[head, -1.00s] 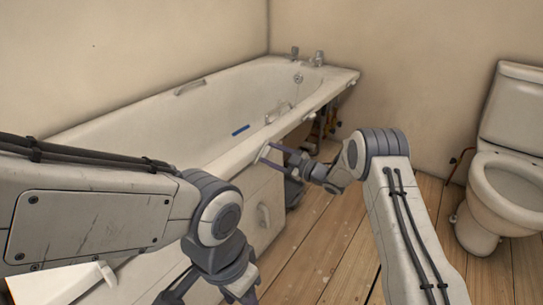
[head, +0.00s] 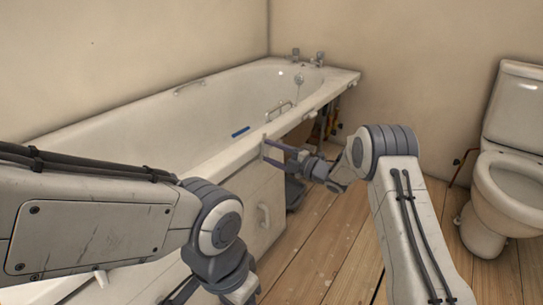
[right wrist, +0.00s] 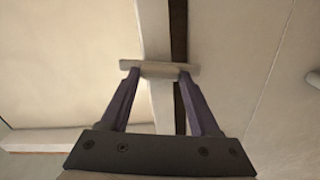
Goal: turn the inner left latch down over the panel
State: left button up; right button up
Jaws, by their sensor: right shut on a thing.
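The white bath panel (head: 232,212) stands upright below the bath rim, with a pale handle (head: 264,215) on its front. The latch (right wrist: 152,68) is a short pale bar in the right wrist view, lying crosswise between my fingertips. It spans a pale edge and a dark gap beside it. My right gripper (head: 268,150) is at the rim above the panel's right part, shut on the latch; it also shows in the right wrist view (right wrist: 155,75). My left gripper (head: 220,292) is low in the head view, its fingertips cut off by the bottom edge.
The bathtub (head: 215,120) runs along the wall, with a blue strip (head: 240,132) on it. Right of the panel is an open space under the rim with pipes (head: 330,120). A toilet (head: 505,170) stands at the right. The wooden floor (head: 325,240) between is mostly clear.

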jog(key=shift+w+d+n, duration=0.1)
jog(key=shift+d+n, duration=0.1)
jog(key=shift+n, duration=0.2)
jog(key=o, duration=1.4)
jog(key=shift+c, duration=0.2)
jog(key=shift+a, duration=0.1)
jog(key=p+v, duration=0.3)
jog(key=v, duration=0.7)
jog(key=shift+d, duration=0.2)
